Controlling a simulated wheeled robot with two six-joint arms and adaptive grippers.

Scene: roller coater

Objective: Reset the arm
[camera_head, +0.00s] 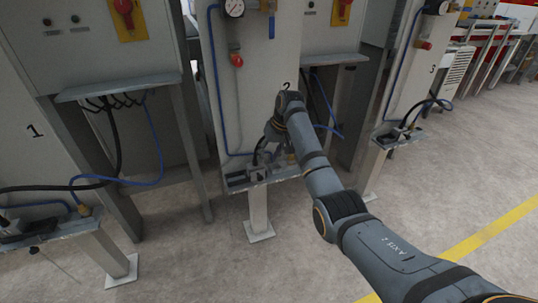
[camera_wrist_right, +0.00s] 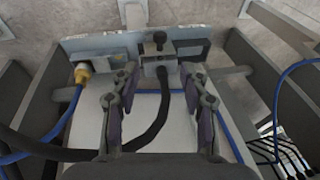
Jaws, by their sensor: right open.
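My right arm (camera_head: 325,180) reaches in from the lower right of the head view, towards the post marked 2. My right gripper (camera_wrist_right: 162,108) is open in the right wrist view, with one finger on each side of a black hose (camera_wrist_right: 165,118). I see no contact between the fingers and the hose. The hose runs to a grey metal block with a black knob (camera_wrist_right: 159,38) on a small shelf (camera_wrist_right: 205,33). In the head view the gripper is mostly hidden behind my wrist. My left gripper is not in view.
Post 2 (camera_head: 258,75) carries a gauge (camera_head: 234,8), a red knob (camera_head: 237,61) and blue tubing. Similar stations with shelves stand at left (camera_head: 60,228) and right (camera_head: 400,137). A brass fitting (camera_wrist_right: 83,73) sits left of the block. Concrete floor (camera_head: 210,270) is clear in front.

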